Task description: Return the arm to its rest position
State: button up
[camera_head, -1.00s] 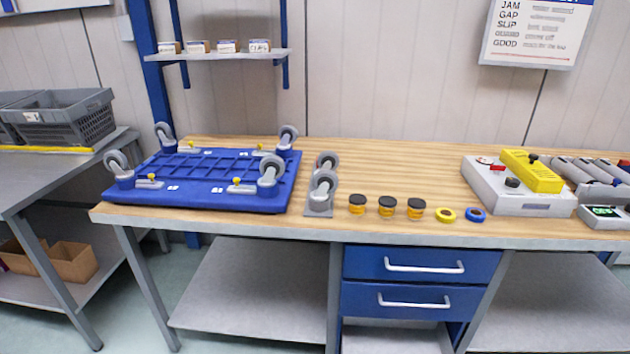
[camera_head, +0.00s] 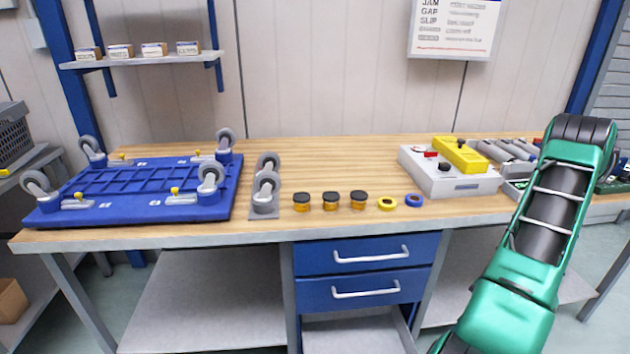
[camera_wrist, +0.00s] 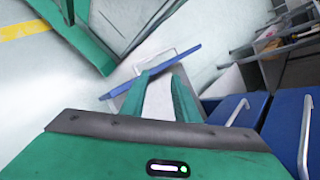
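My green arm (camera_head: 545,225) shows at the right of the head view, rising in front of the workbench. My gripper is outside the head view. In the wrist view my gripper (camera_wrist: 162,72) has its two green fingers apart, with no object held between them. Beyond the fingertips is a blue panel (camera_wrist: 185,58) with a pale handle, which looks like the front of a pulled-out drawer. Whether the fingers touch it cannot be told. Blue drawer fronts with handles (camera_wrist: 285,120) are to the right of the gripper.
The workbench (camera_head: 340,155) carries an upturned blue dolly (camera_head: 135,190), loose casters (camera_head: 265,190), black-capped pots (camera_head: 330,201), yellow and blue rings and a grey control box (camera_head: 450,180). Closed blue drawers (camera_head: 366,253) are beneath. A grey open drawer or tray (camera_head: 355,335) shows below them.

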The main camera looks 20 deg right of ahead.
jog(key=w+a+r+n+g+h, duration=0.1)
jog(key=w+a+r+h, duration=0.25)
jog(key=r, duration=0.75)
jog(key=w+a+r+n+g+h, duration=0.1)
jog(key=w+a+r+h, duration=0.2)
jog(key=r, duration=0.7)
jog(key=s+a+r+n+t+h, duration=0.1)
jog(key=s+a+r+t+h, duration=0.1)
jog(key=s+a+r, duration=0.5)
jog(key=a+r, duration=0.4)
jog(key=a, duration=0.2)
jog(key=shift+r+n, duration=0.3)
jog(key=shift+s+h, duration=0.15)
jog(key=shift+h, duration=0.1)
